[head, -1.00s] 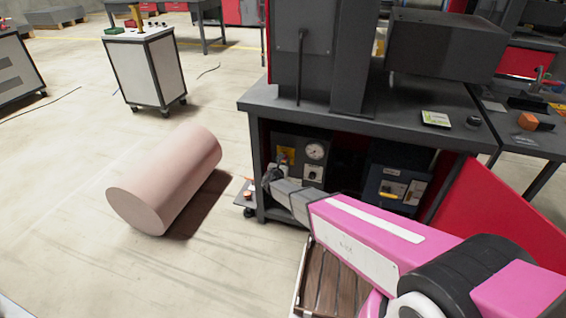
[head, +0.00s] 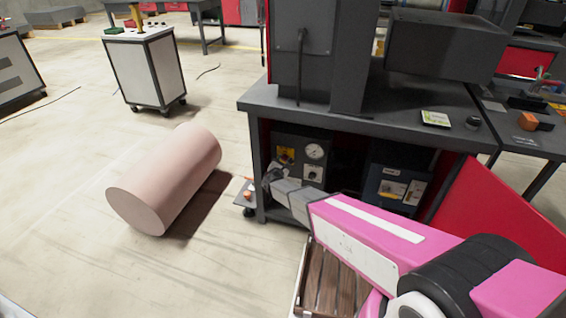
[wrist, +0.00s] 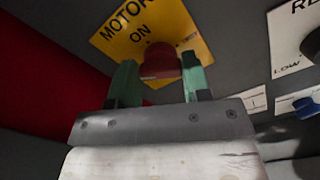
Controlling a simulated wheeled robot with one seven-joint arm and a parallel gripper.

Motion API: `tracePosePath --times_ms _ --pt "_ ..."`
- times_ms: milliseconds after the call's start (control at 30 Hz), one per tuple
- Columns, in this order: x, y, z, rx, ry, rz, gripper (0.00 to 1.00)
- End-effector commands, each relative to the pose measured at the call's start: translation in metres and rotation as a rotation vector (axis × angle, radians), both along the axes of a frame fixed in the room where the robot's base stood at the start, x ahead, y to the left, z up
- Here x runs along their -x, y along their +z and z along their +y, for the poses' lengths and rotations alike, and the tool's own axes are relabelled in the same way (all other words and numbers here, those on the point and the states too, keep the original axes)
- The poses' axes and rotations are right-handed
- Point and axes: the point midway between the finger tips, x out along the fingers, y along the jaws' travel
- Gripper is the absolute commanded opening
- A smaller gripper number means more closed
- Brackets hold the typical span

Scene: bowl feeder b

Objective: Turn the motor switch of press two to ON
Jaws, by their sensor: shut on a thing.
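The motor switch is a red knob (wrist: 160,62) on a yellow plate (wrist: 125,33) marked MOTOR and ON in the wrist view. My gripper (wrist: 160,80) has its two green fingertips on either side of the knob, shut on it. Part of the knob is hidden, and which mark it points to I cannot tell. In the head view the yellow plate (head: 286,153) is on a dark control panel (head: 299,142) under the press table.
The press table (head: 360,110) stands over the panel, its leg close to my gripper. A gauge (head: 315,151) and another knob (head: 312,173) are right of the plate. A blue-grey box (head: 396,170) stands further right. A pink cylinder (head: 168,178) lies on the floor at left.

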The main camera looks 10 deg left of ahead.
Motion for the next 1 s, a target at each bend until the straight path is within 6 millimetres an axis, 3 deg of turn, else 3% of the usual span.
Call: tracePosePath --times_ms 1000 --pt "0.0007 -0.0029 -0.0019 -0.914 0.001 -0.071 0.20"
